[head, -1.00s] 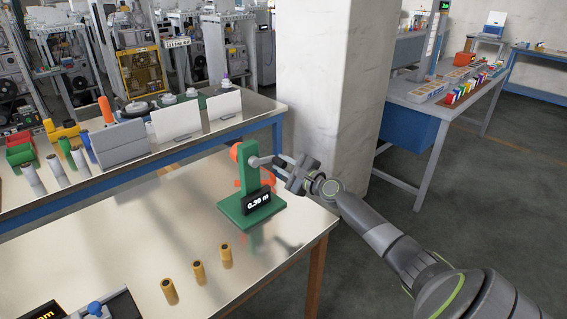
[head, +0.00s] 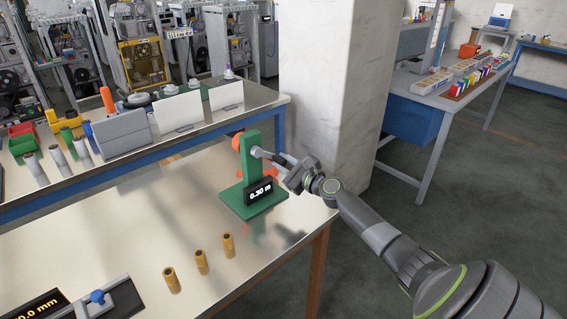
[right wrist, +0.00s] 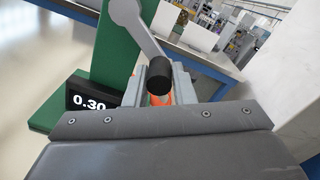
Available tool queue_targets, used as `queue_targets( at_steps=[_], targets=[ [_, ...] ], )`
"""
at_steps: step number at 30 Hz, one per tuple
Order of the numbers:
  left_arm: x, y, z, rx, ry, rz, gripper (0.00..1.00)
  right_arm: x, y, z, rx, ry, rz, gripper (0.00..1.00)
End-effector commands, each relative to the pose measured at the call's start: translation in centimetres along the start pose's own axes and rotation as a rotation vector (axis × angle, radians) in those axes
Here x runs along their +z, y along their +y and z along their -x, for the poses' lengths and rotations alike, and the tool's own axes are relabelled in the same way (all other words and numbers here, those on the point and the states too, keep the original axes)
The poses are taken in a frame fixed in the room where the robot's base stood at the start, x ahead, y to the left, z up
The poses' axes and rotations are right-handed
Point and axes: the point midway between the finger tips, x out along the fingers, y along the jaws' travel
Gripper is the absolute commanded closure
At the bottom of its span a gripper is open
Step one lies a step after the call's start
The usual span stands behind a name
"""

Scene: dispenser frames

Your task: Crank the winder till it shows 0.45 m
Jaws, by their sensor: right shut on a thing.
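The green winder (head: 249,172) stands upright on the metal table, and its black display (head: 259,191) reads 0.30 m. Its grey crank arm (right wrist: 138,24) ends in a black handle (right wrist: 159,80), seen in the right wrist view. My right gripper (head: 287,168) is at the winder's right side, shut on the crank handle; in the right wrist view its jaws (right wrist: 158,86) sit around the handle. An orange spool (head: 238,142) shows behind the winder's post, partly hidden. My left gripper is not in view.
Several tan tubes (head: 201,261) stand on the table in front of the winder. A gauge with a blue knob (head: 97,297) lies at the front left. A concrete pillar (head: 335,95) rises close behind my right arm.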

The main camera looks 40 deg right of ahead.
Motion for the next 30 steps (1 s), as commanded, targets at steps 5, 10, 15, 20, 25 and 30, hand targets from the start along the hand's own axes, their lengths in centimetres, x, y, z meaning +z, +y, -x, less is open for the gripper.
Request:
queue_targets(
  at_steps=[5,10,15,20,25,30],
  targets=[
    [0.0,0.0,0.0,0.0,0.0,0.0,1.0,-0.1,0.1,0.0,0.003,0.001,0.001,1.0],
    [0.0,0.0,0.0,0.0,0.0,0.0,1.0,-0.1,0.1,0.0,0.002,0.001,0.002,0.58],
    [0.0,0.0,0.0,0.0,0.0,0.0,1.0,0.0,0.1,0.0,0.001,0.001,0.002,0.55],
    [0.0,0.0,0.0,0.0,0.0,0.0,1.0,0.0,0.0,0.1,0.001,0.001,0.002,0.55],
    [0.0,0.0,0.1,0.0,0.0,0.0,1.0,-0.1,0.0,1.6,0.001,0.002,0.004,0.55],
    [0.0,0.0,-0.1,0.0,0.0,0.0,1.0,-0.2,0.0,4.4,0.002,0.003,0.006,0.55]
  ],
)
